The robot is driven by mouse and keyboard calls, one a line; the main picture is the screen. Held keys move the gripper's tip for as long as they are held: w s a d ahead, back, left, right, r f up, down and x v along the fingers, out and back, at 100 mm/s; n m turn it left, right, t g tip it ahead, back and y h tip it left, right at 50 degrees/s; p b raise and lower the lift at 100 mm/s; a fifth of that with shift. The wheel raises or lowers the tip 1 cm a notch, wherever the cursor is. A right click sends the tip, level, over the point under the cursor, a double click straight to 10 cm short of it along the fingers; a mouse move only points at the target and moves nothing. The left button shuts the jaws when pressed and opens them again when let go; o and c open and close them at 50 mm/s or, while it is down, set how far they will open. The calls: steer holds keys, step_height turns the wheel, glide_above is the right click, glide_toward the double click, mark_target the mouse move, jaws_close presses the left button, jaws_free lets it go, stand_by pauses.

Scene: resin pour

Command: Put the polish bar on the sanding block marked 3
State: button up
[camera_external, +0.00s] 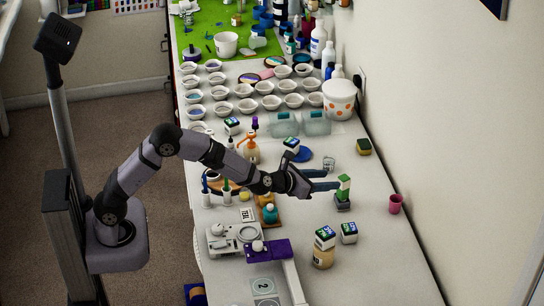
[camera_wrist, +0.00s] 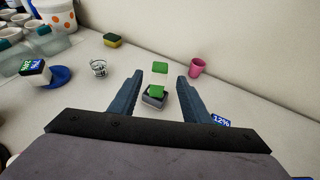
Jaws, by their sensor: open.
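A green bar with a white middle band (camera_external: 343,187), which looks like the polish bar, stands upright on a small dark grey block (camera_external: 342,205). In the wrist view the bar (camera_wrist: 160,69) and the grey block (camera_wrist: 154,99) lie between my two fingers. The block looks like a sanding block, but no number on it can be read. My gripper (camera_external: 328,180) is open and points toward the bar from the left; in the wrist view (camera_wrist: 158,76) its fingers stand apart with gaps on both sides of the bar.
A pink cup (camera_external: 395,204) stands to the right and a green-yellow sponge (camera_external: 364,147) behind. A clear glass (camera_wrist: 98,68) and a blue dish with a labelled cube (camera_wrist: 56,75) lie left in the wrist view. Labelled cubes (camera_external: 349,233) and a jar (camera_external: 323,257) stand in front.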

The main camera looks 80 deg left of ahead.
steer(key=shift+b+v, duration=0.3)
steer(key=shift+v, duration=1.45)
steer(key=s+a+f+n+g+y+p, duration=0.1)
steer(key=s+a+f+n+g, duration=0.2)
steer(key=s+n, duration=0.65)
steer(key=s+a+f+n+g+p, duration=0.1)
steer(key=s+a+n+g+p, duration=0.15)
steer(key=s+n+g, duration=0.65)
steer(key=s+d+f+n+h, duration=0.1)
steer(key=s+n, duration=0.1)
steer(key=s, duration=0.3)
steer(key=s+d+f+n+h, duration=0.1)
steer(key=s+d+n, duration=0.1)
steer(key=s, duration=0.3)
steer(key=s+d+f+n, duration=0.1)
steer(key=s+n, duration=0.1)
steer(key=s, duration=0.3)
steer(key=shift+s+d+f+t+h+p, duration=0.25)
steer(key=shift+s+t+h+p, duration=0.05)
steer(key=shift+h, duration=0.1)
steer(key=s+d+f+n+g+h+b, duration=0.1)
steer(key=s+d+f+n+h+b, duration=0.1)
steer(key=s+d+n, duration=0.4)
steer(key=shift+s+d+f+n+h, duration=0.2)
steer(key=shift+s+f+n+h, duration=0.2)
steer(key=shift+f+n+h, duration=0.35)
steer(key=shift+f, duration=0.1)
